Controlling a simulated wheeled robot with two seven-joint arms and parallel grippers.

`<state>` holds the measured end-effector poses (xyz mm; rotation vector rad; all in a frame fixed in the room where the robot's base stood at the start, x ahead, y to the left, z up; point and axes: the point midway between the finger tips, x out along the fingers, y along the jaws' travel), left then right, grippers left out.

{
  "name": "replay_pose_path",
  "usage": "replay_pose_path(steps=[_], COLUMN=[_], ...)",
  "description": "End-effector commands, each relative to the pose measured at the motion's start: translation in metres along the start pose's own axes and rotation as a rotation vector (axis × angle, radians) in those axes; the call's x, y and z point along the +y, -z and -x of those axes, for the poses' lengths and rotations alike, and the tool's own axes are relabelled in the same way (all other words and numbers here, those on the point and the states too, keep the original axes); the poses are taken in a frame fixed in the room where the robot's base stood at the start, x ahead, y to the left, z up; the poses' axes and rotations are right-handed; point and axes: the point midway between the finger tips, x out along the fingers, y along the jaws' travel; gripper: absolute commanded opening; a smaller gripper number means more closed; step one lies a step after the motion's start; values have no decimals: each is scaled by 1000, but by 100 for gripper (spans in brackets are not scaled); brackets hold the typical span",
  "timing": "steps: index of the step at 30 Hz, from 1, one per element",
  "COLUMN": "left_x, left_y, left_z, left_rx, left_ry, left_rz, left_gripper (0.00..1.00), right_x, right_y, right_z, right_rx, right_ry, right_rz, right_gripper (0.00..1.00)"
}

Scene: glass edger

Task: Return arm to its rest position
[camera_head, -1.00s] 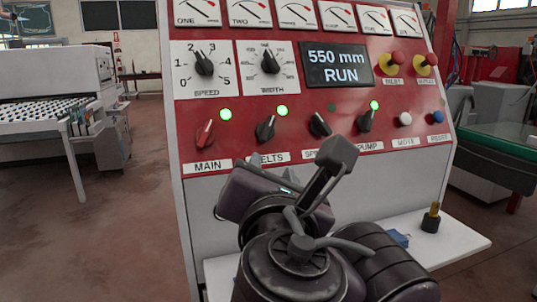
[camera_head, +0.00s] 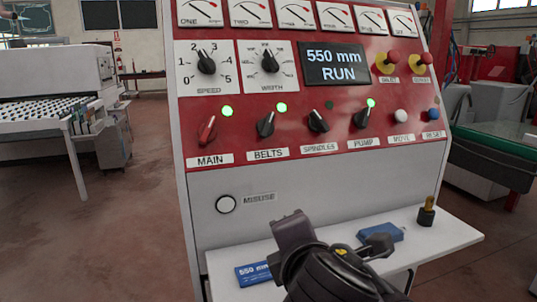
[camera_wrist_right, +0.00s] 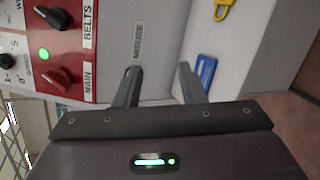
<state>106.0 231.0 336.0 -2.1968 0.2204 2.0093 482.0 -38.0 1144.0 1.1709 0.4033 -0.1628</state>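My right arm (camera_head: 335,275) comes up from the bottom middle of the head view, in front of the machine's control panel (camera_head: 330,190). Its fingers are hard to make out there. In the right wrist view the right gripper (camera_wrist_right: 158,82) has its two dark fingers apart, with nothing between them. The display (camera_head: 346,64) reads 550 mm RUN. Green lamps glow above MAIN, BELTS and PUMP; the SPINDLES lamp is dark. My left gripper is not in view.
The white shelf (camera_head: 455,240) below the panel juts out close to my arm. It holds a blue block (camera_head: 385,233), a blue 550 mm tag (camera_head: 252,273) and a brass-topped black piece (camera_head: 427,212). Open floor (camera_head: 120,235) lies to the left.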

Motion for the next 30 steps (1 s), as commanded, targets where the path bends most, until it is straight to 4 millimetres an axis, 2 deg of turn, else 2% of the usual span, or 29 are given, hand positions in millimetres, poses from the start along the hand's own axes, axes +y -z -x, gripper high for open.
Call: replay_pose_path(steps=[1,7,11,12,15,21,30], left_x=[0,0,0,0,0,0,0], left_y=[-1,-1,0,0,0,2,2], left_z=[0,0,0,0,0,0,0], left_rx=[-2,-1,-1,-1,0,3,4], left_ry=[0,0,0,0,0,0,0], left_rz=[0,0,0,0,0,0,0], left_gripper=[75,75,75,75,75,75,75], right_x=[-25,-123,-193,-214,-261,-327,-398], right_y=[2,5,6,6,5,3,-1], right_z=[-9,-30,-32,-30,-22,-2,34], right_rx=[28,51,-11,-43,-131,-302,-549], right_ry=[62,311,475,523,619,740,838], right_rz=[-110,-618,-938,-1030,-1226,-1483,-1726], right_gripper=[36,36,36,36,36,36,36])
